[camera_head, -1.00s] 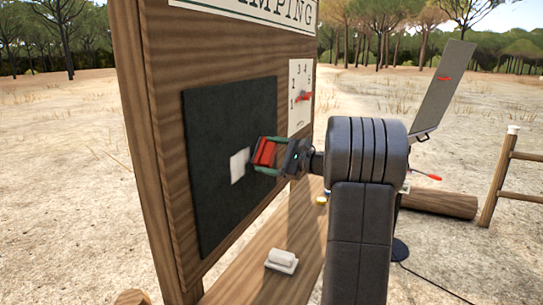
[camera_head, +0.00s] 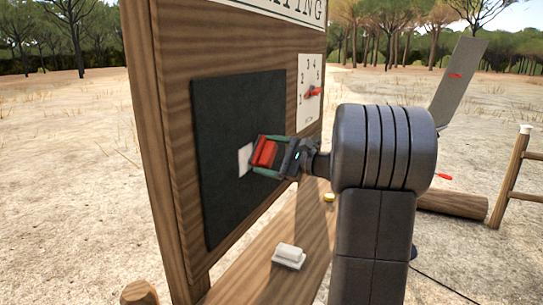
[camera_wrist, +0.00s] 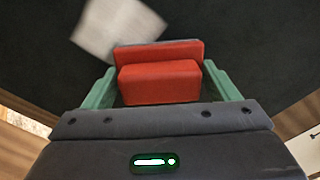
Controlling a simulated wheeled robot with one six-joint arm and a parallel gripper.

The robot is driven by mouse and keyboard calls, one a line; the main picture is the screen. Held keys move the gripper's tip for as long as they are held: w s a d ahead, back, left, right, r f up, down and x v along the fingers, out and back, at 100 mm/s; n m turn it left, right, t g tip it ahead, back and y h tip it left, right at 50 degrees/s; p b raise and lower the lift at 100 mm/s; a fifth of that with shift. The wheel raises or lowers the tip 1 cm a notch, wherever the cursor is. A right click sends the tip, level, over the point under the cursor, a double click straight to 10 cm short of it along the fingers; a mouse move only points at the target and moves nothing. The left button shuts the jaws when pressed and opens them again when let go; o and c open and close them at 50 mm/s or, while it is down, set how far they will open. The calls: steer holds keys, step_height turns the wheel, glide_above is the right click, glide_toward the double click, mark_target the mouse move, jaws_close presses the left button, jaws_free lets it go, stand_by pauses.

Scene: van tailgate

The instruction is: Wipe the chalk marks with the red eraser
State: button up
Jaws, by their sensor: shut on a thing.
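The red eraser (camera_head: 264,153) is held between the green fingers of my gripper (camera_head: 268,156), in front of the dark chalkboard (camera_head: 225,110). In the wrist view the eraser (camera_wrist: 160,82) sits between both fingers of my gripper (camera_wrist: 160,88), its far side towards the board. A whitish chalk patch (camera_head: 244,160) is on the board just left of the eraser. In the wrist view the chalk patch (camera_wrist: 112,28) lies beyond the eraser, up and to the left, partly behind its edge. I cannot tell whether the eraser touches the board.
A white block (camera_head: 289,256) rests on the wooden shelf (camera_head: 255,275) below the board. A numbered white panel (camera_head: 310,75) with a red pointer is right of the chalkboard. A small yellow item (camera_head: 329,197) is further along the shelf. A wooden post (camera_head: 150,130) edges the left.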

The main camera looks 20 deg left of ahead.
mark_target(238, 164)
steer(key=shift+s+a+b, duration=0.2)
steer(key=shift+s+b, duration=0.3)
steer(key=shift+s, duration=1.7)
steer(key=shift+s+a+b, duration=0.15)
steer(key=shift+s+b, duration=0.3)
steer(key=shift+s, duration=1.7)
steer(key=shift+s+a+r, duration=0.1)
steer(key=shift+s, duration=0.5)
steer(key=shift+w, duration=0.2)
